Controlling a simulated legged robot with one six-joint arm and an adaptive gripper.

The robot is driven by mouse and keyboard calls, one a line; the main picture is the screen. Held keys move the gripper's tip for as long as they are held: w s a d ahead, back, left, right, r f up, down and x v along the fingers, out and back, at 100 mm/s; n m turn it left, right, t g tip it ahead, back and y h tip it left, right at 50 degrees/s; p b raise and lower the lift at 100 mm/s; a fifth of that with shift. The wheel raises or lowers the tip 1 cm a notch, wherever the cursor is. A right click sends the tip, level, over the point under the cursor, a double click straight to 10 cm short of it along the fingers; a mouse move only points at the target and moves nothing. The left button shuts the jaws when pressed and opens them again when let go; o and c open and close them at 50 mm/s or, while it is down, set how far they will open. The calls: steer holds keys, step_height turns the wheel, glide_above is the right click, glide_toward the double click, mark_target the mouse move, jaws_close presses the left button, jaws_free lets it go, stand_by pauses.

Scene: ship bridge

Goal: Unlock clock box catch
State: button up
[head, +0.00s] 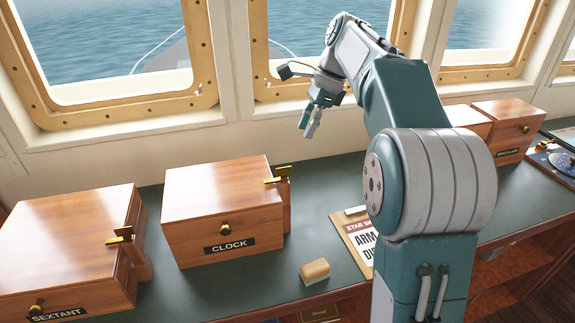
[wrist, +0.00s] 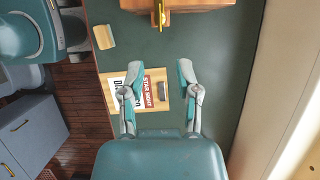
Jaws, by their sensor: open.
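The wooden clock box (head: 205,215) stands shut on the dark green counter, with a "CLOCK" label and a round brass knob on its front. Its brass catch (head: 278,175) is on the right side, above a wooden bracket. In the wrist view part of a wooden box (wrist: 205,4) shows at the top edge, with a brass catch (wrist: 160,15) on its near side. My gripper (head: 309,128) is in the air, right of and behind the clock box, near the window wall. In the wrist view my gripper (wrist: 158,66) is open and empty, with its fingers apart.
The sextant box (head: 70,240) stands at the left with its own brass catch. A tan block (head: 315,271) and a clipboard (head: 350,232) lie on the counter right of the clock box. More wooden boxes (head: 502,128) stand at the far right. Windows line the back.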

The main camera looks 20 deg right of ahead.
glide_toward(278, 175)
steer(key=shift+x, duration=1.15)
steer(key=f, duration=0.5)
steer(key=shift+w+a, duration=0.2)
steer(key=shift+a, duration=0.2)
steer(key=shift+a+f, duration=0.1)
steer(key=shift+a, duration=0.1)
steer(key=shift+a, duration=0.1)
jaws_close()
